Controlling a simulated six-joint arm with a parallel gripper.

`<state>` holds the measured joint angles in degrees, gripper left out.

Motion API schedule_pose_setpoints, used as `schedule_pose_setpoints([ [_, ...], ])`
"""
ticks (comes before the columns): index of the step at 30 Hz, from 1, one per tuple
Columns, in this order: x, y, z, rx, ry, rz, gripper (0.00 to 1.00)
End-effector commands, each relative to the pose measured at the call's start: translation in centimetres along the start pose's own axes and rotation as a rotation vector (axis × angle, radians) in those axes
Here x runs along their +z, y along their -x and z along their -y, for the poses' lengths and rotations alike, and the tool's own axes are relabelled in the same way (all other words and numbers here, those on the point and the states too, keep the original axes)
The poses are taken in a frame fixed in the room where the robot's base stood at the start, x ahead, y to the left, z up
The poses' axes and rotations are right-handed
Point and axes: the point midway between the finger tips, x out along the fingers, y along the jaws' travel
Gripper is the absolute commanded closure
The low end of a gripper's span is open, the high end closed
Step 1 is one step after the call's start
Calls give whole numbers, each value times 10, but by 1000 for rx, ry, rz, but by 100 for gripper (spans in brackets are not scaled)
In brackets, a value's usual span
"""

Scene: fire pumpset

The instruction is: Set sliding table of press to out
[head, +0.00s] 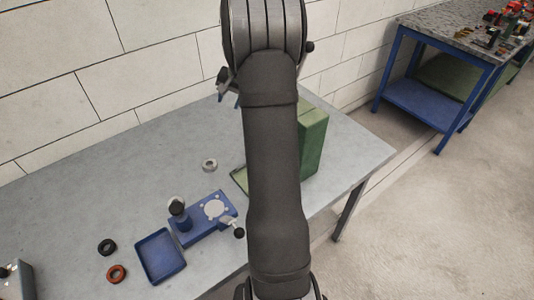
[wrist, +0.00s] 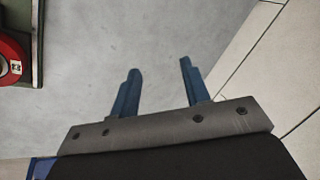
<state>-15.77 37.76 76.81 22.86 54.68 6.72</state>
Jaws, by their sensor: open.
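A green block-shaped body (head: 313,140), which looks like the press, stands on the grey table, largely hidden behind my arm. A flat light-green piece (head: 239,181) shows low at its left; I cannot tell whether it is the sliding table or how far out it is. My gripper (wrist: 158,68) shows in the wrist view with two blue fingers apart and nothing between them, over a bare grey surface. In the head view only a bit of it shows left of my arm, near the wall.
A blue fixture (head: 205,222) with a black knob stands left of my arm, beside a blue tray (head: 160,256). A black ring (head: 107,247), an orange ring (head: 117,273) and a metal ring (head: 209,165) lie on the table (head: 80,200). A red round part (wrist: 10,62) shows at the wrist view's left.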

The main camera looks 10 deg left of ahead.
Motion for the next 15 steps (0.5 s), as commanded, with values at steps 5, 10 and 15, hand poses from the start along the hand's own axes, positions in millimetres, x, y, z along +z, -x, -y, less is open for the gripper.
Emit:
schedule_pose_setpoints([
  [5, 91, -54, -9, 297, 483, 285, 57],
  [10, 149, -68, -30, 580, 920, 561, 57],
  [15, 179, -61, -41, 880, 1317, 837, 57],
])
